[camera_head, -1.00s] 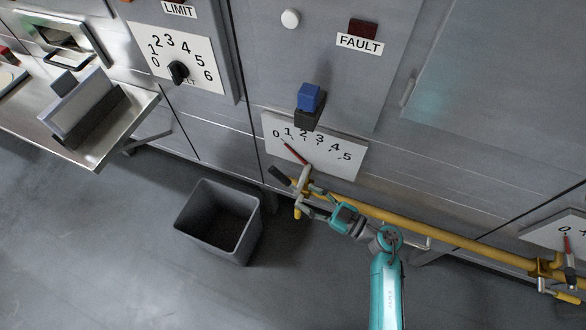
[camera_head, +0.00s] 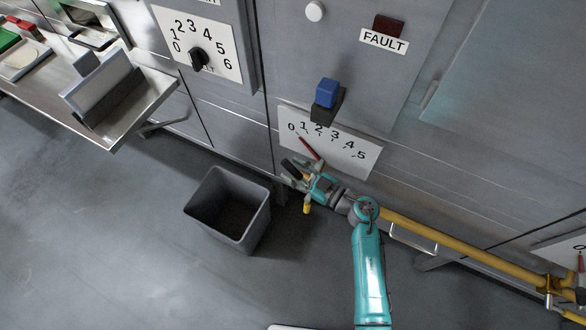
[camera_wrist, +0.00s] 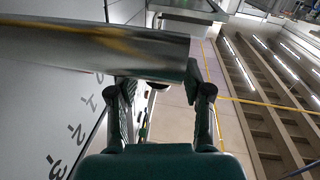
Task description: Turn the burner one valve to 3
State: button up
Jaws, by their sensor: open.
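The white dial plate (camera_head: 345,153) on the front panel is marked 0 to 5. Its red pointer (camera_head: 310,148) leans up-left, toward the 0 mark. Below it is the valve lever, with a dark end (camera_head: 291,168) and a yellow piece (camera_head: 306,208) showing; my gripper hides the rest. My gripper (camera_head: 298,182) is at the lever. In the wrist view my gripper (camera_wrist: 158,80) has its fingers apart, and a grey metal bar (camera_wrist: 90,48) crosses close in front of them. I cannot tell whether the fingers touch the lever.
A yellow pipe (camera_head: 465,257) runs right along the panel, with a metal handle (camera_head: 412,237) below it. A grey bin (camera_head: 228,210) stands left of my gripper. A blue button (camera_head: 327,93) sits above the dial. Another dial (camera_head: 565,248) is at far right. The floor at front left is clear.

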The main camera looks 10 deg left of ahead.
jog(key=shift+w+a, duration=0.1)
jog(key=shift+a, duration=0.15)
grip_shut()
